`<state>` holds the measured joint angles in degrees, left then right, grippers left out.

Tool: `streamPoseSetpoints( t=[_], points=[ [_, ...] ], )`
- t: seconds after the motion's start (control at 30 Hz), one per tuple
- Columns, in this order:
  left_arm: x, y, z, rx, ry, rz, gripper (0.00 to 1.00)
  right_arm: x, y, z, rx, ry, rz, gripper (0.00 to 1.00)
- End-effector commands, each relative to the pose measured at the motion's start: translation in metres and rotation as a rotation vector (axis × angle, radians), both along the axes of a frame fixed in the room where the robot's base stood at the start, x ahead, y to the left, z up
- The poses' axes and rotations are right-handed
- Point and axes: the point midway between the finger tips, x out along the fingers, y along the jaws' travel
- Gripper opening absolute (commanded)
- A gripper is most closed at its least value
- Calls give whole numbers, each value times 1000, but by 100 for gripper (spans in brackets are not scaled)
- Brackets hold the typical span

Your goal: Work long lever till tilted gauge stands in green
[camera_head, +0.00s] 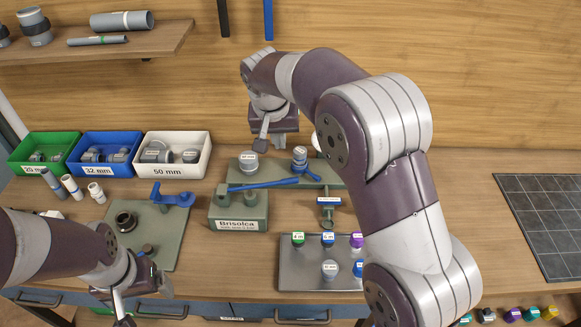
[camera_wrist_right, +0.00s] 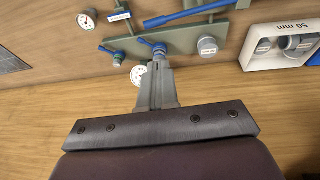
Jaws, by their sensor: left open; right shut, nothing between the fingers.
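The long blue lever (camera_head: 263,184) lies nearly level over the green manifold block labelled Brisolca (camera_head: 238,211); it also shows at the top of the right wrist view (camera_wrist_right: 185,13). In that view one round white gauge (camera_wrist_right: 87,21) is at upper left, and another (camera_wrist_right: 137,75) is partly hidden by my fingers. I cannot read either needle or tell which gauge is tilted. My right gripper (camera_head: 272,142) is shut and empty above the manifold's back, apart from the long lever. Its fingers (camera_wrist_right: 156,62) appear near a short blue valve handle (camera_wrist_right: 153,46). My left gripper (camera_head: 138,297) is open near the front left edge.
Green (camera_head: 42,148), blue (camera_head: 105,150) and white (camera_head: 172,150) bins stand at the back left. A green plate with a blue handle (camera_head: 172,197) lies left of the manifold. A grey tray (camera_head: 300,282) holds capped parts in front. My right arm hides the area right of the manifold.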

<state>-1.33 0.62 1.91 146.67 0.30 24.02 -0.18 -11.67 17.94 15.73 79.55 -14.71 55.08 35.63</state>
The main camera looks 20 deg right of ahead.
Motion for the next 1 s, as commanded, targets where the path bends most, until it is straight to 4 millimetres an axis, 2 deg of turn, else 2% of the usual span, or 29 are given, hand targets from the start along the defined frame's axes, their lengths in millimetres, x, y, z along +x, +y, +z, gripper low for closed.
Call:
streamPoseSetpoints(
  t=[0.13,0.23,0.3,0.57,0.7,0.83,1.0],
  points=[
    [0,0,-9,0,0,0,88,2,-2,-13,-1,1,0,0],
    [0,0,-20,0,0,0,88,6,-5,-32,0,1,-1,0],
    [0,0,-7,0,1,0,88,10,-8,-37,0,4,-2,0],
    [0,0,9,0,0,0,88,24,-17,-91,-1,4,-1,0],
    [0,0,18,0,0,0,88,23,-22,-114,0,3,-1,0],
    [0,0,21,0,0,0,88,23,-25,-127,-1,1,0,0],
    [0,0,22,0,0,0,88,22,-26,-135,1,0,0,0]
  ],
)
